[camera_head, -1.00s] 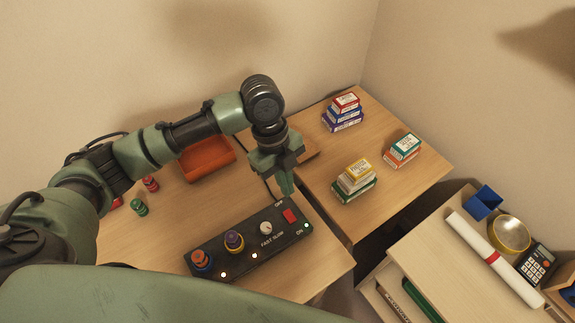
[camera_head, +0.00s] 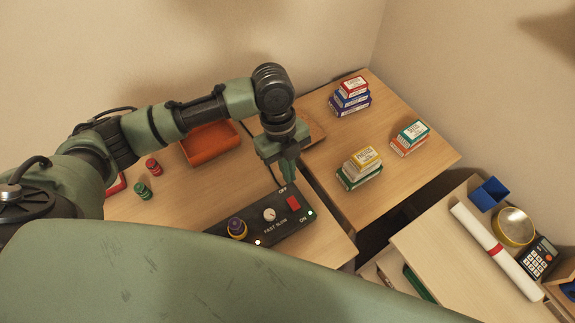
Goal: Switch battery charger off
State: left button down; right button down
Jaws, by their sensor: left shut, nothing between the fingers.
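The battery charger (camera_head: 277,236) is a long black box on the desk. It has a red rocker switch (camera_head: 293,203) between the OFF and ON labels, a white knob (camera_head: 269,214) marked FAST and SLOW, and small lights, with a green one lit by ON. A purple and yellow battery (camera_head: 236,228) stands in it. My green body hides the charger's left end. My left gripper (camera_head: 290,179) is shut and empty, pointing down just above the charger's far edge near OFF, close to the switch. I cannot tell whether it touches the charger. My right gripper is not in view.
An orange tray (camera_head: 210,144) and red and green batteries (camera_head: 143,190) lie at the back left. Stacks of small boxes (camera_head: 359,168) stand on the right desk. A cabinet (camera_head: 437,240) at the right holds a rolled paper (camera_head: 497,250), a bowl and a calculator.

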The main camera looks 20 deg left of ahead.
pick_arm(q)
jog(key=p, duration=0.2)
send_near(291, 200)
jog(key=x, duration=0.5)
jog(key=shift+s+d+f, duration=0.15)
jog(key=shift+s+d, duration=0.2)
jog(key=shift+d, duration=0.05)
jog(key=shift+f, duration=0.45)
jog(key=shift+a+f, duration=0.1)
jog(key=shift+w+a+f+b, duration=0.2)
jog(key=shift+f+b, duration=0.3)
jog(key=shift+f, duration=0.05)
jog(key=shift+d+r, duration=0.1)
jog(key=shift+r, duration=0.15)
jog(key=shift+s+p, duration=0.1)
jog(key=shift+p, duration=0.2)
